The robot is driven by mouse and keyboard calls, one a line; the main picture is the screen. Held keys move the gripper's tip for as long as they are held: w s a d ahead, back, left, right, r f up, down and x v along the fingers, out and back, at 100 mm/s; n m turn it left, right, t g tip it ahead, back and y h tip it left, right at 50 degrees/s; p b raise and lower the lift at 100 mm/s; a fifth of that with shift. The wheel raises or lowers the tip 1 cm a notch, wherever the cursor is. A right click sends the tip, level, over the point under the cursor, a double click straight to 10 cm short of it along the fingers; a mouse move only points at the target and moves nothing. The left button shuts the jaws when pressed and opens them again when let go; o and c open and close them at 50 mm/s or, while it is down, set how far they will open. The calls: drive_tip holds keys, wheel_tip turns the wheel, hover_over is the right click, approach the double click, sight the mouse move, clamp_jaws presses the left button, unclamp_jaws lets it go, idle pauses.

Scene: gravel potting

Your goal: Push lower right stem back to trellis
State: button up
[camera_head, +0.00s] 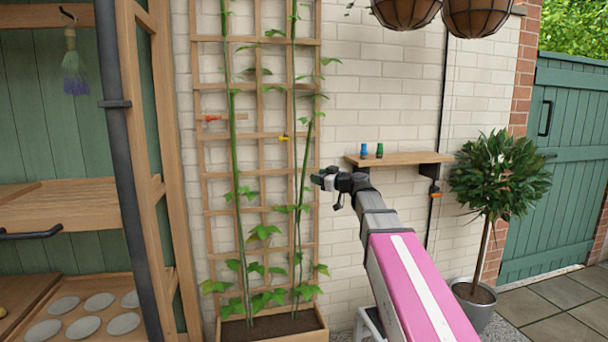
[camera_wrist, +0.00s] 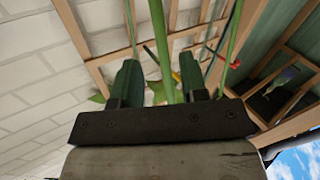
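The wooden trellis (camera_head: 262,200) stands against the brick wall, with tall green stems rising in front of it. The right stem (camera_head: 305,160) leans a little to the right at mid height, beside the trellis's right edge. My gripper (camera_head: 318,180) is just right of this stem, with its tip very near it. In the wrist view my gripper (camera_wrist: 158,80) has its two dark green fingers apart, and a green stem (camera_wrist: 158,35) shows in the gap between them. I cannot tell whether the fingers touch it. The stem's lower part is hidden behind the gripper in the wrist view.
A red clip (camera_head: 211,118) and a yellow clip (camera_head: 284,138) are on the trellis. A small wooden shelf (camera_head: 400,158) with blue and green clips is to the right, near my arm. The planter (camera_head: 318,330) is below; wooden shelving (camera_head: 60,200) is at left.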

sight(304, 177)
drive_tip(key=x, duration=0.8)
drive_tip(key=shift+w, duration=0.1)
clamp_jaws()
